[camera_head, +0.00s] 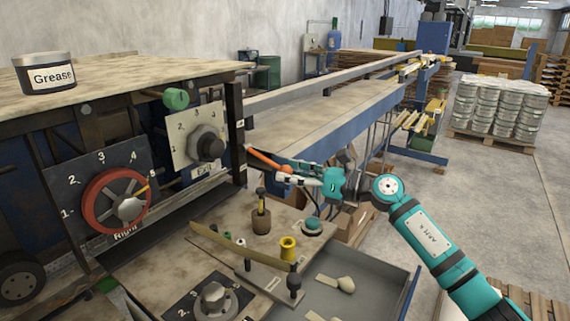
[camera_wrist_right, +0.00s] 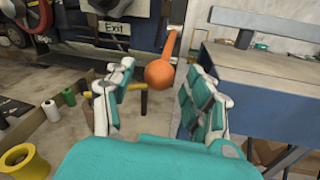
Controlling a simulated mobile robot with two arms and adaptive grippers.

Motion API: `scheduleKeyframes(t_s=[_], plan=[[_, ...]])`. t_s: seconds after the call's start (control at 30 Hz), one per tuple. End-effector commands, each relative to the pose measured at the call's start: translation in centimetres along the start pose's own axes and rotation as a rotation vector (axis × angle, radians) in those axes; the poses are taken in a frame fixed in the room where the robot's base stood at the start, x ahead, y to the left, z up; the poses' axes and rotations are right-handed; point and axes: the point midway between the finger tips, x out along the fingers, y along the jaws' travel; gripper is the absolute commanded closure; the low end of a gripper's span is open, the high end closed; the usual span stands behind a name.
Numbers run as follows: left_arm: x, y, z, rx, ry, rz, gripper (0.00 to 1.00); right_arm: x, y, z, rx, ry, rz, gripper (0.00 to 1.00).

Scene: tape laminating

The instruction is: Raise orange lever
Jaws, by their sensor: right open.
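The orange lever (camera_head: 266,160) sticks out to the right from the dark machine post below the knobs, sloping down to its rounded end. In the right wrist view, the lever's orange ball (camera_wrist_right: 160,73) shows between and beyond the fingertips, with its shaft rising behind it. My right gripper (camera_head: 297,172) is at the lever's free end, and it also shows in the right wrist view (camera_wrist_right: 155,85). Its fingers are open on either side of the ball, with gaps visible. My left gripper is not in view.
A red dial (camera_head: 86,200) and a grey knob (camera_head: 207,146) sit on the machine's panels at left. Below is a bench with a yellow spool (camera_head: 288,248) and an open grey drawer (camera_head: 375,268). A conveyor (camera_head: 325,115) runs behind my right gripper. A grease can (camera_head: 44,74) stands on the machine top.

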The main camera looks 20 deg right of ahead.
Motion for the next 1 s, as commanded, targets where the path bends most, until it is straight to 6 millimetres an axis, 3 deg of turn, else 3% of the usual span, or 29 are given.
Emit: scheduleKeyframes(t_s=[0.2,0.5,0.9,1.0], plan=[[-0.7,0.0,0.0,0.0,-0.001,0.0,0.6,1.8,0.0,0.0,0.0,0.001,0.0,0.45],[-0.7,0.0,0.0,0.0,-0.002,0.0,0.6,1.9,0.0,-0.1,0.0,0.001,0.0,0.47],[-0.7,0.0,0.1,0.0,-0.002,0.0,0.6,1.9,0.0,0.0,0.0,0.0,0.0,0.99],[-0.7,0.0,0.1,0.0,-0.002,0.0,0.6,1.9,0.0,0.0,0.001,0.0,0.0,1.0]])
